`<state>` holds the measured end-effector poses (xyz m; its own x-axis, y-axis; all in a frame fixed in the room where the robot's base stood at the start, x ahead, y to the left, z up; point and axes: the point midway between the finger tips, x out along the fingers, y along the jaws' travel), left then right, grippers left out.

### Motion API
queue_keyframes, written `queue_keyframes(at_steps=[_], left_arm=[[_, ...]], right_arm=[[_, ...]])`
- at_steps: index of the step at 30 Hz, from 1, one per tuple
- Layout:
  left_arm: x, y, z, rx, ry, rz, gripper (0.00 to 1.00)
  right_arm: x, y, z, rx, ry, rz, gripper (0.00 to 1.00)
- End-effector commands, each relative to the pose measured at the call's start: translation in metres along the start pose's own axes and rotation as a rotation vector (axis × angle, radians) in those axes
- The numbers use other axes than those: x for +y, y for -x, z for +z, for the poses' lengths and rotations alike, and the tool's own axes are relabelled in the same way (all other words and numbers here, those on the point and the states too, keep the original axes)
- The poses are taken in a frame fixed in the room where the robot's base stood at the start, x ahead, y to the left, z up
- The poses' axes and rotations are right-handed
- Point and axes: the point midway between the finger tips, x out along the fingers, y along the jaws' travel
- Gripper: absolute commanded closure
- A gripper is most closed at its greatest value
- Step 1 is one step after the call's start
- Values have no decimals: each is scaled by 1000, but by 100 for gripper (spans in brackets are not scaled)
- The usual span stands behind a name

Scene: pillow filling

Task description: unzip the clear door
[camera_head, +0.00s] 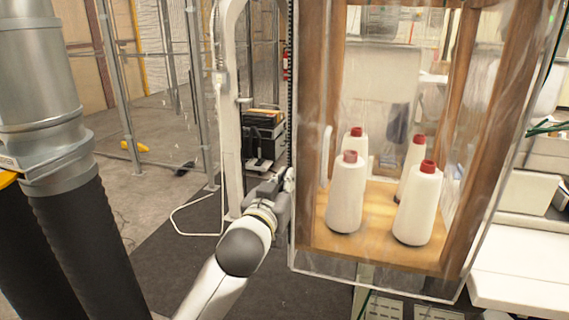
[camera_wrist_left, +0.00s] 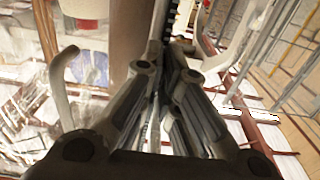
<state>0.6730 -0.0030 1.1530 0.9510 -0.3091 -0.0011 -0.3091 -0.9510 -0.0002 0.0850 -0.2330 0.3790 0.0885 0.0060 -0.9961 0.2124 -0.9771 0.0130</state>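The clear door (camera_head: 385,262) is a transparent sheet over the front of a wooden-framed box in the head view. A dark zipper (camera_head: 290,80) runs down its left edge to my left gripper and also shows at the top of the left wrist view (camera_wrist_left: 172,18). The zipper pull is hidden by the fingers. My right gripper is not in view.
Several white thread cones with red tops, one at the front left (camera_head: 346,195), stand on the wooden floor (camera_head: 375,245) inside the box. A white post (camera_head: 230,110) stands close to the left. A white curved handle (camera_wrist_left: 62,85) shows left of the fingers in the wrist view.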

Motion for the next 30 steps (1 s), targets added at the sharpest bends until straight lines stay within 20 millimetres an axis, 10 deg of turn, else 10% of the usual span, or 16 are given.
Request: queue_keyframes(at_steps=[3, 12, 30], left_arm=[[0, 0, 54, -7, 4, 0, 100], [0, 0, 130, -4, 3, -1, 100], [0, 0, 166, -1, 0, 0, 100]], right_arm=[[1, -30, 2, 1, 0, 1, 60], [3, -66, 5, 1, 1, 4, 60], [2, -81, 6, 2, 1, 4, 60]])
